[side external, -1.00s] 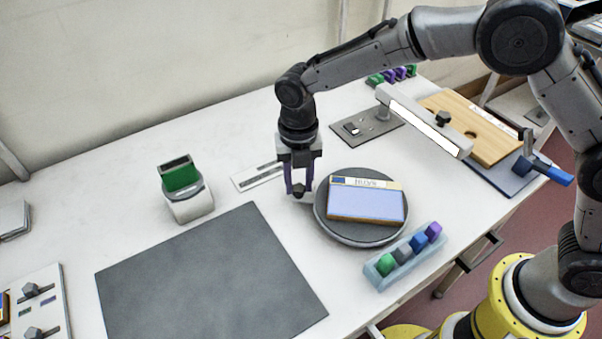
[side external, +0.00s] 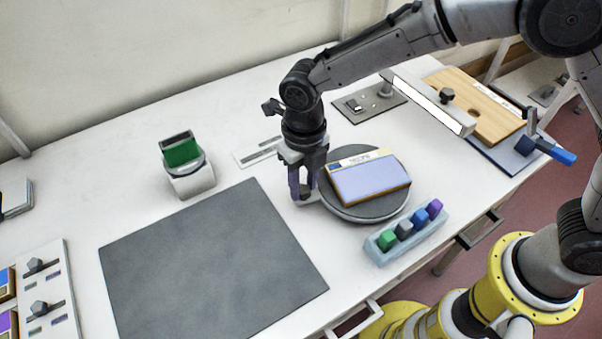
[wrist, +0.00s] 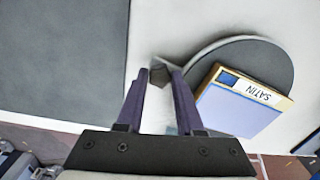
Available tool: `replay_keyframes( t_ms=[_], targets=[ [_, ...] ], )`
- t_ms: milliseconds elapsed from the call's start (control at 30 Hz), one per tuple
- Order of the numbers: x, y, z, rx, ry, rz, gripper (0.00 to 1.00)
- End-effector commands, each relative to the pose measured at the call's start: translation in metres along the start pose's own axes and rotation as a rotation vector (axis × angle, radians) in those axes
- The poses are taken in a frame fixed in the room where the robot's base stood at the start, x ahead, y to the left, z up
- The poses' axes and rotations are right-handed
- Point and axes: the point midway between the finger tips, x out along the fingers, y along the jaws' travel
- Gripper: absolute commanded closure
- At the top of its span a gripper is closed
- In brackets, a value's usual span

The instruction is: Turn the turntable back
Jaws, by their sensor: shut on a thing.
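The round grey turntable (side external: 375,208) carries a box with a light blue top (side external: 370,182) and a cream strip. In the wrist view the strip on the box (wrist: 238,105) reads SATIN, beside a blue square. A short tab with a dark grey knob (side external: 306,194) sticks out from the turntable's left edge. My gripper (side external: 301,190) points down at this knob and is shut on it. In the wrist view the knob (wrist: 176,73) shows at the fingertips, just left of the turntable's disc (wrist: 262,58). The fingers partly hide the knob.
A rack of coloured cubes (side external: 408,243) stands close in front of the turntable. A dark mat (side external: 210,265) lies to the left, and a white holder with a green block (side external: 190,180) stands behind it. A lit bar lamp (side external: 432,103) stands back right.

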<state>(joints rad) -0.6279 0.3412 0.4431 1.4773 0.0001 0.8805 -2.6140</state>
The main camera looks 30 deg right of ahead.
Motion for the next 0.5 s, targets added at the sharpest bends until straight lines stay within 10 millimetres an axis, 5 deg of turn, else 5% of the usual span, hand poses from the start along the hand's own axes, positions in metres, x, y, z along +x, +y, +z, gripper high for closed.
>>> replay_keyframes(
  t_ms=[500],
  targets=[
    [-0.003, 0.007, -0.023, -0.189, -0.007, 0.003, 1.00]
  ],
)
